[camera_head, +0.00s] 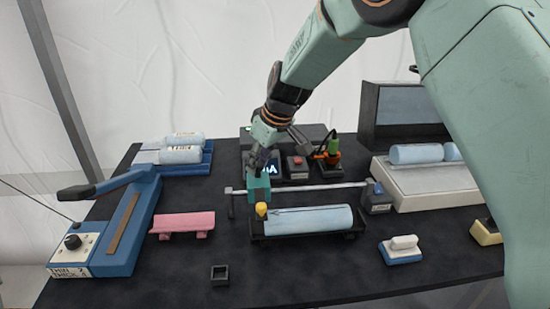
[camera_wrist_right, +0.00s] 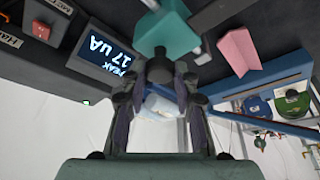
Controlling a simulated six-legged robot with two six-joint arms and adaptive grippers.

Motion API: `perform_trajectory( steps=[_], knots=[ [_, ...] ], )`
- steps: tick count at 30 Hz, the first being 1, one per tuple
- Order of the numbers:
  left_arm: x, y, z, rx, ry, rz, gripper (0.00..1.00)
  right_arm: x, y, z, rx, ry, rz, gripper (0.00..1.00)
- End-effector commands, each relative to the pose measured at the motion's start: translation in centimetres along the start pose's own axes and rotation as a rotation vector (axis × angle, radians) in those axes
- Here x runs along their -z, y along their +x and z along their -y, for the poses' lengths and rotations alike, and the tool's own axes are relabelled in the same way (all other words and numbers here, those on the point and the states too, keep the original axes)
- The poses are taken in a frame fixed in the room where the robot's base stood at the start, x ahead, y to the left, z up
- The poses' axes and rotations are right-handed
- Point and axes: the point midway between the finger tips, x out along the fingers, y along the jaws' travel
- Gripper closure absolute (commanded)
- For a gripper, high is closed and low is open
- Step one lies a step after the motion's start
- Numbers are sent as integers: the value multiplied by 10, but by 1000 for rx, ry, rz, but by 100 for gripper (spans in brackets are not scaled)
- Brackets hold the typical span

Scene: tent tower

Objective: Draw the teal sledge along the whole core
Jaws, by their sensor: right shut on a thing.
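The teal sledge (camera_head: 258,188) sits on a metal rail (camera_head: 318,188), close to the rail's left end. The core (camera_head: 310,219) is a light blue cylinder lying in a black cradle in front of the rail, with a yellow knob at its left end. My right gripper (camera_head: 261,170) reaches down from above and is shut on the sledge. In the right wrist view the sledge is a teal block (camera_wrist_right: 170,32) at the fingertips (camera_wrist_right: 160,62), which partly hide it. My left gripper is in neither view.
A blue lever device (camera_head: 110,235) stands at the left, near a pink block (camera_head: 182,224). A blue tray (camera_head: 190,165) with light blue cylinders lies behind. A lit display (camera_wrist_right: 105,50) reads "PEAK 17 uA". A white tray (camera_head: 430,185) with cylinders stands right. A small black square (camera_head: 220,274) lies in front.

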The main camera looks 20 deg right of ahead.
Motion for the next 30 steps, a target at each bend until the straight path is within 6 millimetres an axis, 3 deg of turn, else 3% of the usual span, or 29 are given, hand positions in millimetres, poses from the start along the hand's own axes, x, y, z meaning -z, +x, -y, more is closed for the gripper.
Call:
perform_trajectory(
  steps=[9, 23, 24, 30],
  knots=[
    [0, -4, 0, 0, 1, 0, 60, 24, 3, 18, -6, -1, -13, 100],
    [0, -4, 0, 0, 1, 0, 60, 29, 5, 22, -7, 2, -15, 100],
    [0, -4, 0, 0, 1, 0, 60, 29, 5, 23, -7, 2, -15, 69],
    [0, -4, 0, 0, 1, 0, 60, 27, 7, 24, -4, 1, -9, 52]
  ],
)
